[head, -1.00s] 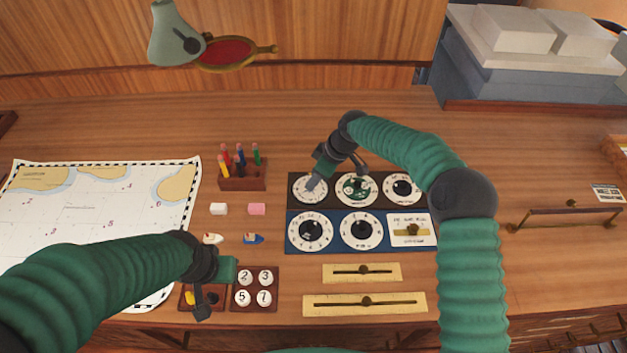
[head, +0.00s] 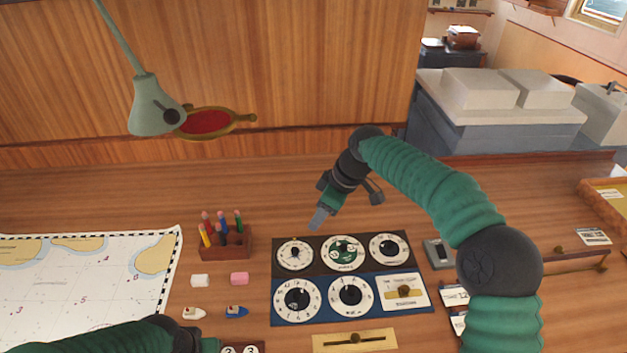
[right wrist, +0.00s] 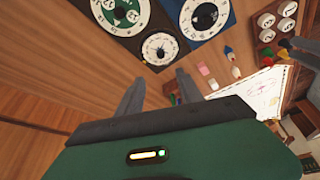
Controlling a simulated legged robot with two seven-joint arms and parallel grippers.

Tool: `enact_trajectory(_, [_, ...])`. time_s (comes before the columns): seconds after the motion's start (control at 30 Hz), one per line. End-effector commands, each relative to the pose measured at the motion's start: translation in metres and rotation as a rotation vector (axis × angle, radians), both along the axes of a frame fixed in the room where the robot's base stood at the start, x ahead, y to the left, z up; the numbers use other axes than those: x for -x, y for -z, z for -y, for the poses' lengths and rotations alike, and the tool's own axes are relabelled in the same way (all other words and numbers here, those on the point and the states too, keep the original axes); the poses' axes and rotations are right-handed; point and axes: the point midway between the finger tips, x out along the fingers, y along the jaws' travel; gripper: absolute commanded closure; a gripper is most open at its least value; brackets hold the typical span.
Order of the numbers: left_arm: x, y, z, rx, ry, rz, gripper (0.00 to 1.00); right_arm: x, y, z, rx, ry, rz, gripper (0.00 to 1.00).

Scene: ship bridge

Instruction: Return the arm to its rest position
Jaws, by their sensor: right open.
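My right arm (head: 430,190) reaches in from the right and bends over at the top. My right gripper (head: 346,208) is open and empty, with its fingers apart, above the back edge of the dial panel. The dial panel has a dark upper half (head: 318,247) and a blue lower half (head: 325,312) with round white dials. My left arm (head: 110,338) lies along the bottom left edge; its fingers are cut off below the picture.
A pen rack (head: 227,247), a white block (head: 200,281), a pink block (head: 239,279) and two small boats (head: 236,311) lie left of the panel. A sea chart (head: 80,290) is further left. A lamp (head: 155,105) hangs at the back. Bare desk lies behind the panel.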

Motion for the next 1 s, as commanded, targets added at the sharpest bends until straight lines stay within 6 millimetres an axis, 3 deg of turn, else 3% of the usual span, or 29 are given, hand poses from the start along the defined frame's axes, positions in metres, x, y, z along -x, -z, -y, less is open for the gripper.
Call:
enact_trajectory(0.17, [0.0, 0.0, 0.0, 0.0, 0.0, 0.0, 0.64, 0.007, 0.005, -0.001, 0.016, 0.02, -0.008, 0.57])
enact_trajectory(0.27, [0.0, 0.0, 0.0, 0.0, 0.0, 0.0, 0.64, 0.027, 0.018, 0.001, 0.057, 0.087, -0.031, 0.57])
enact_trajectory(0.37, [0.0, 0.0, 0.0, 0.0, 0.0, 0.0, 0.64, 0.058, 0.037, 0.012, 0.108, 0.208, -0.056, 0.57])
enact_trajectory(0.57, [0.0, 0.0, 0.0, 0.0, 0.0, 0.0, 0.64, 0.13, 0.07, 0.057, 0.162, 0.515, -0.091, 0.57])
enact_trajectory(0.8, [0.0, 0.0, 0.0, 0.0, 0.0, 0.0, 0.64, 0.231, 0.102, 0.115, 0.134, 0.92, -0.122, 0.57])
enact_trajectory(0.9, [0.0, 0.0, 0.0, 0.0, 0.0, 0.0, 0.64, 0.262, 0.111, 0.127, 0.107, 1.037, -0.133, 0.57])
enact_trajectory(1.0, [0.0, 0.0, 0.0, 0.0, 0.0, 0.0, 0.64, 0.278, 0.116, 0.132, 0.093, 1.098, -0.14, 0.57])
